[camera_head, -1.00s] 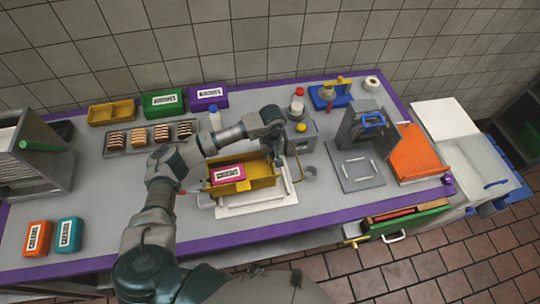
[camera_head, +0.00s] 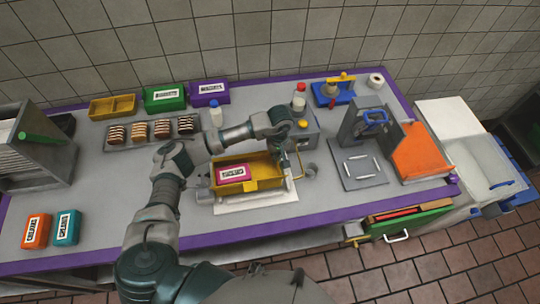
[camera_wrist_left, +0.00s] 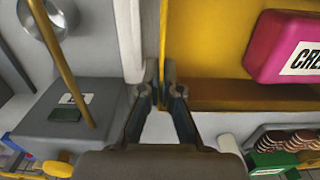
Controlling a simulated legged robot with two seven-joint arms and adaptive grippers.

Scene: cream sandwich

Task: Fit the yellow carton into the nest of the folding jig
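The yellow carton (camera_head: 265,184), an open tray shape, lies over the white folding jig (camera_head: 257,205) in the middle of the bench. A magenta box with a white label (camera_head: 231,174) lies inside it. My left gripper (camera_head: 284,158) reaches down at the carton's right end. In the left wrist view its fingertips (camera_wrist_left: 160,75) are close together at the edge of the carton (camera_wrist_left: 205,45), seemingly pinching its thin wall. The magenta box (camera_wrist_left: 285,50) shows there too. The carton's underside is hidden, so I cannot tell how deep it sits. My right gripper is out of view.
A brass rod (camera_wrist_left: 72,60) rises beside the jig, close to my left gripper. A grey block with bottles (camera_head: 303,130) stands behind on the right. A sandwich tray (camera_head: 151,134) lies behind on the left.

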